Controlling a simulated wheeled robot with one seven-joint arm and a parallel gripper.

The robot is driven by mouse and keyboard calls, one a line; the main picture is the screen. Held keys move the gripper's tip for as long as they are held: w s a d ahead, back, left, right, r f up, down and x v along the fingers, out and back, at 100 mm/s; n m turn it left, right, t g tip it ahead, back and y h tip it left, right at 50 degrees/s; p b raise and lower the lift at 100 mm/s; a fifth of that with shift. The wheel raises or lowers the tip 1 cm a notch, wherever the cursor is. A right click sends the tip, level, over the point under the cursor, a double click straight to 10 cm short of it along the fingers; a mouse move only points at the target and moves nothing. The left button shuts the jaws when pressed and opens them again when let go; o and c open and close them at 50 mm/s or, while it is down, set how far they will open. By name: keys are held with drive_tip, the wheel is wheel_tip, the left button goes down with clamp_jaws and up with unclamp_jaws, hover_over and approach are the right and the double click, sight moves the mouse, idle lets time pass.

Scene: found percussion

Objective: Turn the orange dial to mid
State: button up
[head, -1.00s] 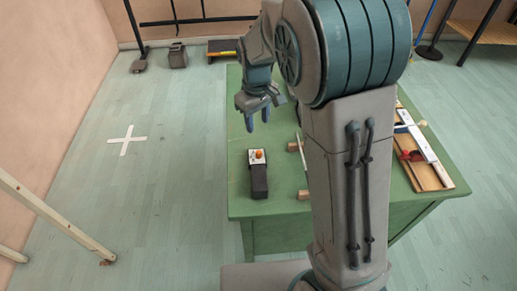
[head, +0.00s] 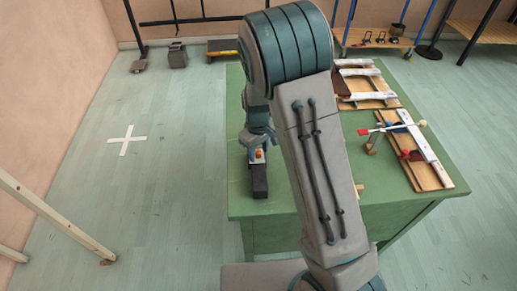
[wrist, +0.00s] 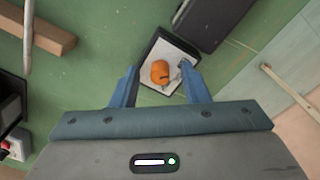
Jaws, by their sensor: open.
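The orange dial (wrist: 160,71) sits on a pale plate (wrist: 168,50) on a dark box in the wrist view. A small dark mark shows beside it on the plate. In the head view the orange dial (head: 259,154) shows on the black box (head: 259,180) at the left of the green table. My gripper (wrist: 157,80) is open, with one blue finger on each side of the dial. Whether either finger touches it I cannot tell. In the head view my gripper (head: 257,146) is low over the dial and partly hides the plate.
The green table (head: 236,209) is clear in front of the black box. A wooden block (wrist: 40,30) lies on the table in the wrist view. Wooden boards with metal bars (head: 425,165) lie at the table's right. My arm hides the table's middle.

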clamp_jaws()
drive_tip(key=m, duration=0.4)
drive_tip(key=shift+r, duration=0.1)
drive_tip(key=m, duration=0.4)
drive_tip(key=shift+m, duration=0.3)
idle(0.5)
drive_tip(key=shift+w, duration=0.1)
unclamp_jaws()
